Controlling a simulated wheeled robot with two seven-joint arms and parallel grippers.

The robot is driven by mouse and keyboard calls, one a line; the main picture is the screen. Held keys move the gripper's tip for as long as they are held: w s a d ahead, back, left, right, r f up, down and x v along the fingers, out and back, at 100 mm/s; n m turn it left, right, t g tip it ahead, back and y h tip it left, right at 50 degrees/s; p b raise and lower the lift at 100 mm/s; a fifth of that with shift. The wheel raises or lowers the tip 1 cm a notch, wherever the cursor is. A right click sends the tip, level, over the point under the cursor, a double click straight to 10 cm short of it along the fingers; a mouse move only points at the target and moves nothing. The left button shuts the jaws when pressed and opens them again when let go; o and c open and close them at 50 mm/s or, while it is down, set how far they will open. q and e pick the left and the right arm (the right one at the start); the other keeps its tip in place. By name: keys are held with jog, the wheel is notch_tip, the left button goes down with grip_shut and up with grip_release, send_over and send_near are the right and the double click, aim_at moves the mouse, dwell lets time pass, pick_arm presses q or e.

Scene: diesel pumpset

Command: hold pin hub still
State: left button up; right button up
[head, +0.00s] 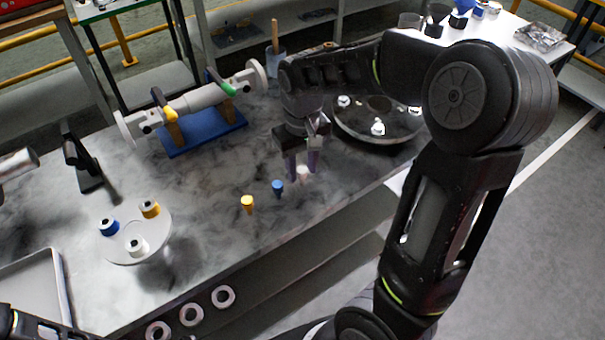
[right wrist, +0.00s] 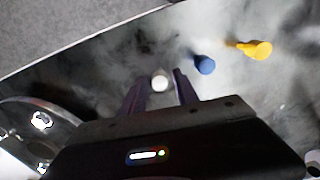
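A pale round disc hub (head: 160,228) stands on the table at the left, with a blue, a yellow and a white collar on top. I cannot tell for certain that it is the pin hub. My right gripper (head: 302,168) points down over the table, well to the right of it. Its fingers are apart, on either side of a small white pin (right wrist: 160,82). I cannot tell whether they touch it. A blue pin (head: 278,187) and a yellow pin (head: 247,203) stand beside it. A black piece of my left arm shows at the bottom left; its gripper is not visible.
A dark round dish (head: 350,131) with shiny parts is close right of my right gripper. A shaft assembly (head: 205,97) rests on a blue stand (head: 204,139) at the back. A grey tray (head: 32,290) is at front left. White rings (head: 191,314) lie below the table edge.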

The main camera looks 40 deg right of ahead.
aim_at(303, 170)
dwell(0.7)
jog(key=shift+c, duration=0.3)
grip_shut()
dwell(1.1)
jog(key=shift+r+p, duration=1.6)
jog(key=shift+r, duration=0.2)
jog(key=shift+d, duration=0.1)
